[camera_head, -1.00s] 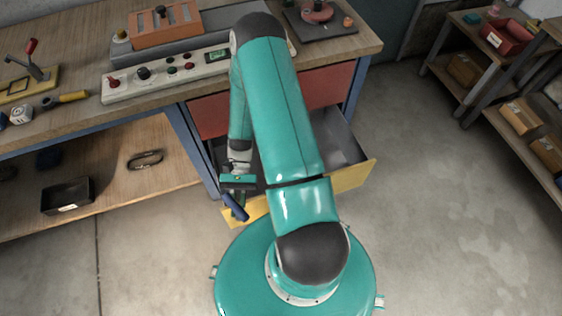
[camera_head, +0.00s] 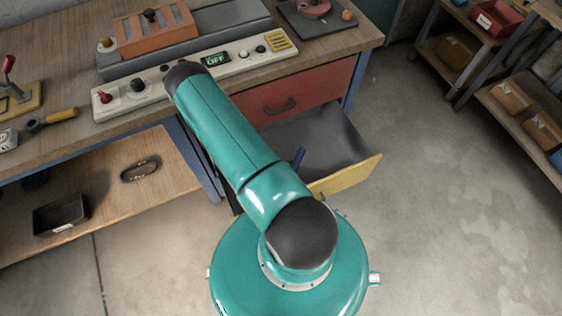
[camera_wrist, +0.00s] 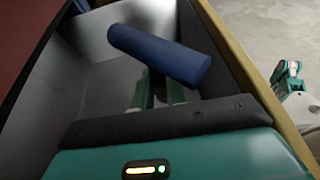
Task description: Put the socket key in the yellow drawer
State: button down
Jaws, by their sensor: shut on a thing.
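The yellow drawer (camera_head: 352,174) stands pulled out under the red drawer, its grey inside partly hidden by my arm in the head view. Its yellow front edge (camera_wrist: 242,68) runs along the right in the wrist view. My gripper (camera_wrist: 158,98) is over the drawer's inside, shut on the socket key. The key's blue handle (camera_wrist: 160,55) lies slanted across the fingertips in the wrist view. A small part of the blue handle (camera_head: 299,158) shows beside my arm in the head view. The rest of the key and the gripper are hidden there.
The closed red drawer (camera_head: 300,100) is just above the yellow one. The workbench (camera_head: 60,70) carries a control panel (camera_head: 225,62) and tools. A lower shelf (camera_head: 110,190) holds a black tray (camera_head: 60,208).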

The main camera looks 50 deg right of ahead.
jog(key=shift+d+f, duration=0.15)
jog(key=shift+f, duration=0.7)
jog(key=shift+s+f+t, duration=0.25)
jog(key=shift+s+t, duration=0.05)
jog(key=d+f, duration=0.3)
jog(key=d, duration=0.1)
jog(key=d+f, duration=0.3)
jog(key=d, duration=0.2)
jog(key=d+f, duration=0.3)
jog(key=d, duration=0.1)
jog(key=shift+s+d+f, duration=0.15)
jog(key=shift+s+f, duration=0.15)
jog(key=shift+s, duration=0.05)
jog(key=shift+d+f, duration=0.2)
jog(key=shift+f, duration=0.1)
notch_tip(320, 180, down, 3)
jog(key=shift+d+f, duration=0.15)
